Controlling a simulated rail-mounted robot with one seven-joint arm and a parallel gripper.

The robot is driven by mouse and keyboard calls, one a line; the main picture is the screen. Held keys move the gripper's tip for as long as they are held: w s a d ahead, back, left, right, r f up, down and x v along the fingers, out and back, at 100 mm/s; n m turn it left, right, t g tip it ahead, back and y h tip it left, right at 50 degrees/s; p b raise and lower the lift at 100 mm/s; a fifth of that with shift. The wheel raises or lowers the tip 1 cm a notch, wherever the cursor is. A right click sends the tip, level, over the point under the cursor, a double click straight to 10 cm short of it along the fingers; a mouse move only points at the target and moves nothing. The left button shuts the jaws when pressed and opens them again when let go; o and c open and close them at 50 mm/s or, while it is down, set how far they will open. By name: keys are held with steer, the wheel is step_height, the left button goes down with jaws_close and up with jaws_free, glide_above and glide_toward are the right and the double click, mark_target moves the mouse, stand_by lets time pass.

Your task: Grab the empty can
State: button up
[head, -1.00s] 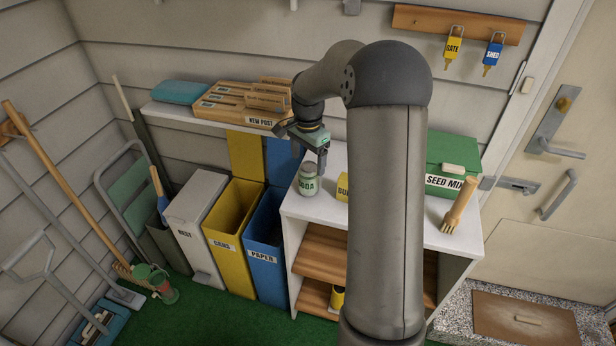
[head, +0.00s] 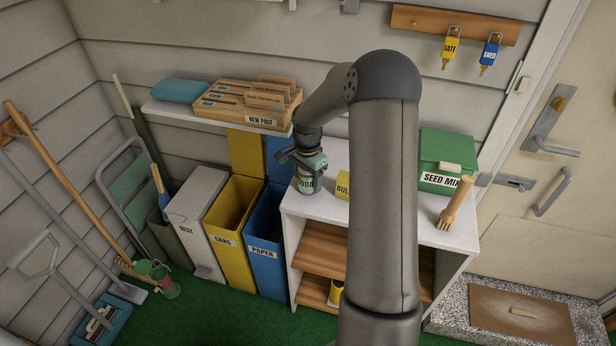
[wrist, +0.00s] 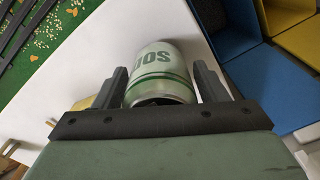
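The can is a white and green cylinder marked SODA (head: 305,184), standing at the left end of the white shelf unit's top (head: 322,207). In the wrist view the can (wrist: 160,72) lies between my two fingers, its lettering upside down. My gripper (head: 307,168) is over the can's upper part and hides its top in the head view. In the wrist view my gripper (wrist: 163,84) is open, with one finger on each side of the can and narrow gaps beside it. Whether a finger touches it is hard to tell.
A yellow item (head: 343,186) stands right of the can, partly behind my arm. A green SEED MIX box (head: 446,160) and a wooden-handled brush (head: 455,205) are farther right. Yellow CANS (head: 228,243) and blue PAPER (head: 263,252) bins stand left of the unit. A letter-tray shelf (head: 215,121) hangs above them.

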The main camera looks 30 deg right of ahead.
steer(key=c, duration=0.6)
